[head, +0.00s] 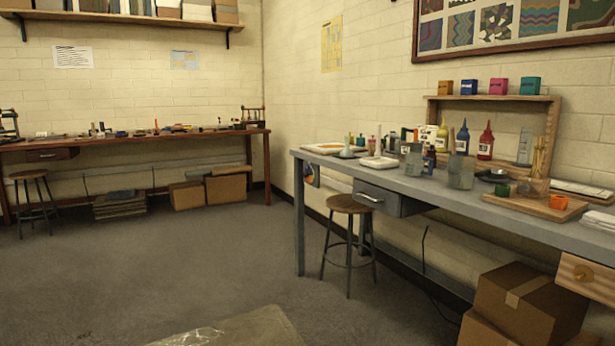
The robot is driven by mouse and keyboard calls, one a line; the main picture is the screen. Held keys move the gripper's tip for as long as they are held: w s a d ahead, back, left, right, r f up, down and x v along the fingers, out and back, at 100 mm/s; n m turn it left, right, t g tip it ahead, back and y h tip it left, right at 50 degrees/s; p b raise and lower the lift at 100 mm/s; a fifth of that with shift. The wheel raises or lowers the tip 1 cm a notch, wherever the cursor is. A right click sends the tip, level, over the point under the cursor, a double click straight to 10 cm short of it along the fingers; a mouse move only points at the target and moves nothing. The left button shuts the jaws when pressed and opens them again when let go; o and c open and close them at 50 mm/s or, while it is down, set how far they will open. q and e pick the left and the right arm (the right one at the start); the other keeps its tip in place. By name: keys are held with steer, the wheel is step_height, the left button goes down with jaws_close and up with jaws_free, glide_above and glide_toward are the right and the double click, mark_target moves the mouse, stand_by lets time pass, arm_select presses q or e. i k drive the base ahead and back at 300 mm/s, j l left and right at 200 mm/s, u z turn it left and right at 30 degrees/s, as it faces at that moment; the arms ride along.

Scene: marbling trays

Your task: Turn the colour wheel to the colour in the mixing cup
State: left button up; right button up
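I cannot make out a colour wheel for certain. No cup is clearly the mixing cup. A small orange cup-like thing (558,202) sits at the right of the wooden board (535,208) on the bench, and a small dark green one (502,190) stands at the board's left. Neither of my grippers is in view.
The grey bench (450,196) runs along the right wall with bottles and jars. A stool (348,204) stands at its front, cardboard boxes (522,305) lower right. A wooden bench (100,146) lines the back wall. The grey floor (180,260) between is mostly open.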

mark_target(309, 174)
steer(key=i+j+u, duration=0.25)
steer(key=i+j, duration=0.15)
steer(key=i, duration=0.35)
steer(key=i+j+u, duration=0.3)
steer(key=i, duration=0.5)
steer(key=i+u, duration=0.25)
steer(key=i, duration=0.5)
